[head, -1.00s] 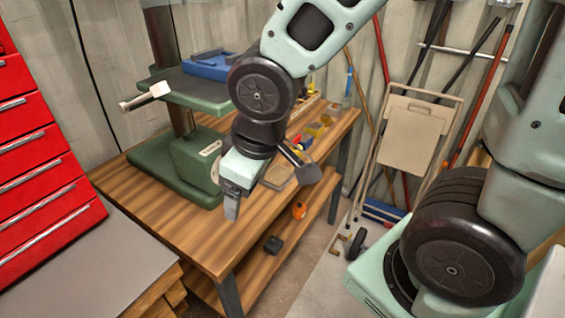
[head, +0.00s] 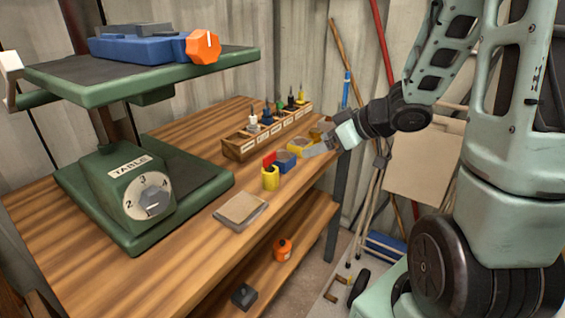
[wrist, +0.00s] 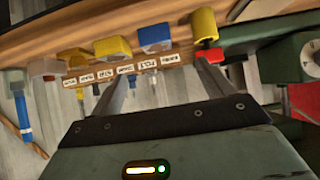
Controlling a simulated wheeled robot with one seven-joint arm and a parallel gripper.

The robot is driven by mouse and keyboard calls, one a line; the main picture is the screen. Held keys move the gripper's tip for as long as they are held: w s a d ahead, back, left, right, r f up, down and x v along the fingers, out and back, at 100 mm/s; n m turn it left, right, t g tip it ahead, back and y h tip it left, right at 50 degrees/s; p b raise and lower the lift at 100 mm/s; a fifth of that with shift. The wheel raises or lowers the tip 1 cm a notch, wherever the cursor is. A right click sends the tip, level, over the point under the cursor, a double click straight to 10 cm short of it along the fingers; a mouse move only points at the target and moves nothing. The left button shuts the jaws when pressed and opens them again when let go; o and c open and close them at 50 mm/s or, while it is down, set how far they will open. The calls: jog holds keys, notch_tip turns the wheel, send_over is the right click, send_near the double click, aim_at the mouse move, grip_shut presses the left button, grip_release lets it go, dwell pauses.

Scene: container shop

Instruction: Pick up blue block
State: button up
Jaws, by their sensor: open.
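The blue block (head: 285,164) sits on the wooden bench in a short row, between a yellow block with a red piece (head: 270,179) and another yellow block (head: 298,147). It has a greyish top. In the wrist view the blue block (wrist: 155,38) lies beyond the gap between my fingers. My gripper (head: 309,153) is open and empty, just right of the row in the head view. In the wrist view my gripper (wrist: 160,78) has its fingers apart. I cannot tell its exact distance from the block.
A labelled wooden rack of bits (head: 265,130) stands behind the row. A green drill press (head: 150,195) with a blue vise (head: 140,49) fills the left. A flat tan-topped pad (head: 240,209) lies in front. Bare bench top lies around the pad.

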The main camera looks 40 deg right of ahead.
aim_at(284, 156)
jog(key=x, duration=0.8)
jog(key=shift+w+f+b, duration=0.15)
jog(key=shift+f+b, duration=0.1)
jog(key=shift+b, duration=0.15)
jog(key=shift+w+r+b+x, duration=0.15)
jog(key=shift+b+x, duration=0.25)
jog(key=shift+x, duration=1.05)
jog(key=shift+w+r+b+x, duration=0.1)
jog(key=shift+b+x, duration=0.3)
jog(key=shift+x, duration=1.1)
jog(key=shift+d, duration=0.2)
